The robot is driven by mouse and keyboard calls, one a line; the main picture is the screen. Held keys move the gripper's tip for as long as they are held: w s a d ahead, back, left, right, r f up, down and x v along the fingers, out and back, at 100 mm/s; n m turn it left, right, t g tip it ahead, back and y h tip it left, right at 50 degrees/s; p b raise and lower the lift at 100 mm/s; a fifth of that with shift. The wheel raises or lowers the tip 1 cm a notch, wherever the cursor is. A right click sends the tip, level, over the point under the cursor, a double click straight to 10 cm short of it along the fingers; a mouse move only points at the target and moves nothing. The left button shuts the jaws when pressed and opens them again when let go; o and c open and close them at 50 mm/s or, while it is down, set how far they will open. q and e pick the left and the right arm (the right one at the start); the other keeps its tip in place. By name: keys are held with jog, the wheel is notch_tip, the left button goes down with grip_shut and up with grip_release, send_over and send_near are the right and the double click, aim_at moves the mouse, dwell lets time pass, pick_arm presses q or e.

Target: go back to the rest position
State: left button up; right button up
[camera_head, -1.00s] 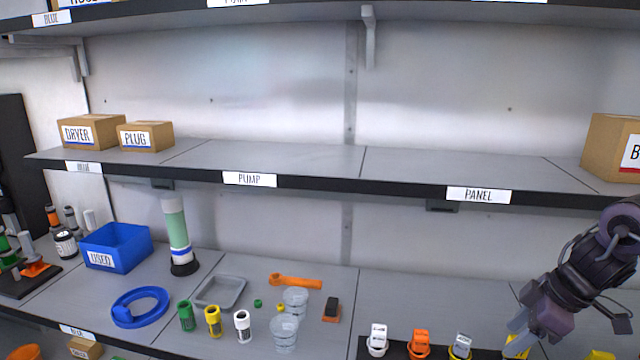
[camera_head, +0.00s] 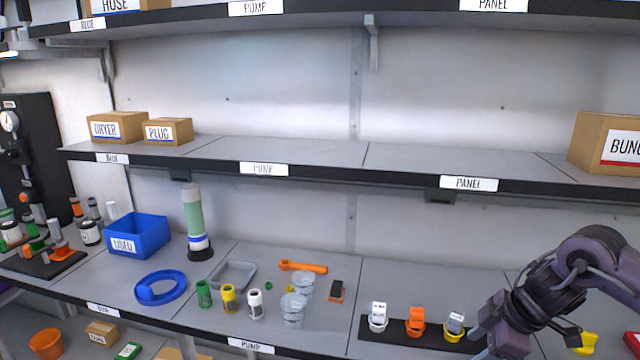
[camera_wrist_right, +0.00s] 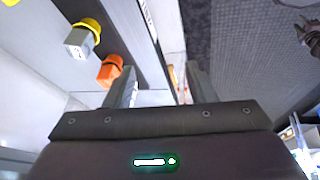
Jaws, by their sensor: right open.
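My right arm comes in from the right in the head view, bent, with its gripper (camera_head: 488,346) low over the front of the worktop, beside the row of connectors. In the right wrist view the two fingers (camera_wrist_right: 162,88) stand apart with nothing between them. The arm hides part of the connector row's right end. The white (camera_head: 377,317), orange (camera_head: 416,321) and yellow-ringed (camera_head: 454,326) connectors stand on a dark strip. My left gripper is not in view.
A shelf (camera_head: 315,155) with boxes runs above the worktop. A yellow piece (camera_head: 584,343) lies right of my arm. The wrist view shows open floor (camera_wrist_right: 245,60).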

jog(key=a+f+n+t+y, duration=0.1)
jog(key=a+f+n, duration=0.15)
jog(key=a, duration=0.65)
jog(key=a+f+n+t+y, duration=0.1)
jog(key=a+f, duration=0.3)
jog(key=a, duration=0.6)
jog(key=s+a+r+m+t+y, duration=0.1)
jog(key=s+a+t, duration=0.1)
jog(key=a, duration=0.3)
jog(key=s+a+r+m+t, duration=0.1)
jog(key=s+a+m, duration=0.15)
jog(key=a, duration=0.25)
jog(key=s+d+f+m+g+h, duration=0.2)
jog(key=s+d+f+m+h, duration=0.15)
jog(key=s+d+m, duration=0.4)
jog(key=s+d+f+m+g+h, duration=0.3)
jog(key=s+d+f+m, duration=0.15)
jog(key=s+d, duration=0.6)
notch_tip(320, 180, down, 31)
jog(key=s+g, duration=0.1)
jog(key=s+d+f, duration=0.2)
jog(key=s+f, duration=0.7)
jog(key=s, duration=0.1)
jog(key=s+d+f+g, duration=0.1)
jog(key=s+d+f, duration=0.1)
jog(key=s+f, duration=0.7)
jog(key=shift+s+n, duration=0.4)
jog(key=shift+s, duration=0.05)
